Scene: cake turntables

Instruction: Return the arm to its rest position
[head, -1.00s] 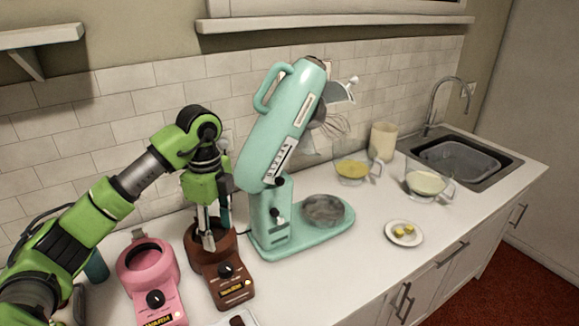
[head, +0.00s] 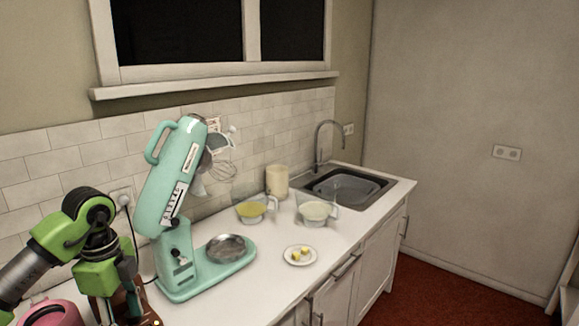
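My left arm comes in from the left in the head view. Its green wrist hangs over the brown turntable (head: 143,300) at the lower left, beside the mint stand mixer. The fingers of the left gripper are cut off or hidden near the bottom edge, so I cannot see whether they are open or shut. My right arm and gripper are not in view.
A tilted mint stand mixer (head: 175,185) with a metal bowl (head: 226,247) stands close to my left wrist. A pink turntable (head: 50,314) is at the lower left. Bowls (head: 318,208), a plate (head: 300,256) and a sink (head: 350,187) lie further right.

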